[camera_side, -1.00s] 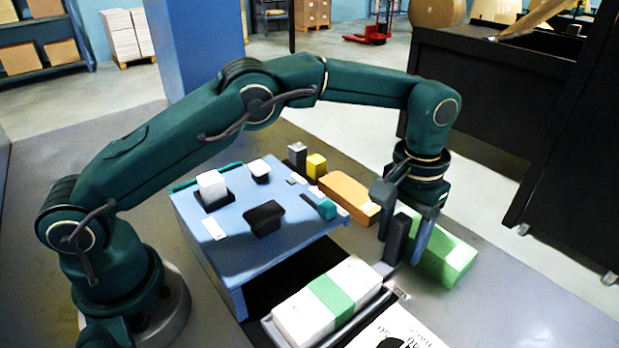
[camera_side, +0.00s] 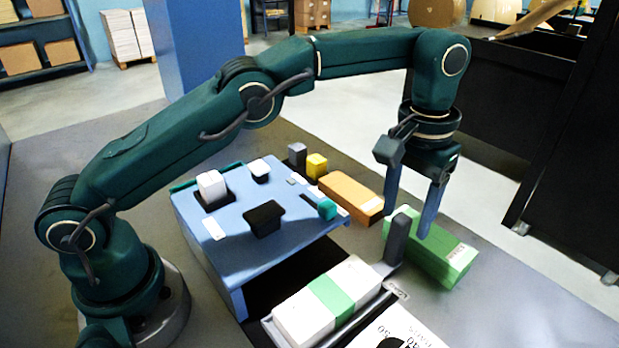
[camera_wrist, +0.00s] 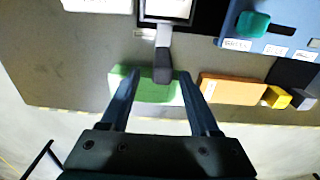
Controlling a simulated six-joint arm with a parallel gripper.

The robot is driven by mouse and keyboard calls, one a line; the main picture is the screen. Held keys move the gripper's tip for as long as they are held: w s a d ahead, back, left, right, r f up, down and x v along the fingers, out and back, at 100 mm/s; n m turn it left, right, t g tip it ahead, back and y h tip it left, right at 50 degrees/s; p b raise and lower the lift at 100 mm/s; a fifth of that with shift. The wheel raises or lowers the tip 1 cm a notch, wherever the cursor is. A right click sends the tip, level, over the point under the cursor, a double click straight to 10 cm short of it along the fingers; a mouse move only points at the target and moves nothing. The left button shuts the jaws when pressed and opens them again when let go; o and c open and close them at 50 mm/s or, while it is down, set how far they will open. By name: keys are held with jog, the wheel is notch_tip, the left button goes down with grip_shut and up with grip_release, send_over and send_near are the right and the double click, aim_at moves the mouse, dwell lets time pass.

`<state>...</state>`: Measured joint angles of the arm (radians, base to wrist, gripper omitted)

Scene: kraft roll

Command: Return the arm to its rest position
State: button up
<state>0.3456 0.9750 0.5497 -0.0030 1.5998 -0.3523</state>
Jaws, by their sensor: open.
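My gripper (camera_side: 412,205) points down with its two blue fingers spread and nothing between them. It hangs above the green block (camera_side: 440,250), which lies on the grey table right of the dark upright post (camera_side: 398,240). In the wrist view my gripper (camera_wrist: 164,105) is also open, with the green block (camera_wrist: 150,92) and the dark post (camera_wrist: 162,65) below and beyond the fingers. My arm reaches out from its base at the lower left.
A blue stand (camera_side: 225,262) holds white, black and teal pieces. A white box with a green band (camera_side: 332,296) lies in a tray by the post. Orange (camera_side: 350,195), yellow (camera_side: 316,163) and dark grey (camera_side: 297,154) blocks stand behind. A dark cabinet (camera_side: 575,130) is at right.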

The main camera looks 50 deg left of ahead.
jog(key=s+a+r+t, duration=0.1)
jog(key=s+a+r, duration=0.15)
jog(key=r, duration=0.25)
jog(key=s+a+r+n+t, duration=0.1)
jog(key=s+a+r, duration=0.15)
jog(key=r, duration=0.25)
jog(key=s+a+r+t, duration=0.2)
jog(key=a+r, duration=0.2)
jog(key=r, duration=0.1)
jog(key=shift+m+t, duration=0.3)
jog(key=shift+t, duration=0.3)
jog(key=s+a+f, duration=0.1)
jog(key=s+f, duration=0.2)
jog(key=s, duration=0.1)
jog(key=s+a+f, duration=0.2)
jog(key=s+f, duration=0.1)
jog(key=s, duration=0.2)
jog(key=s+a+f, duration=0.1)
jog(key=s+f, duration=0.2)
jog(key=s, duration=0.1)
jog(key=shift+s+a+f, duration=0.15)
jog(key=shift+s+f, duration=0.1)
jog(key=shift+s, duration=0.05)
jog(key=shift+w, duration=0.25)
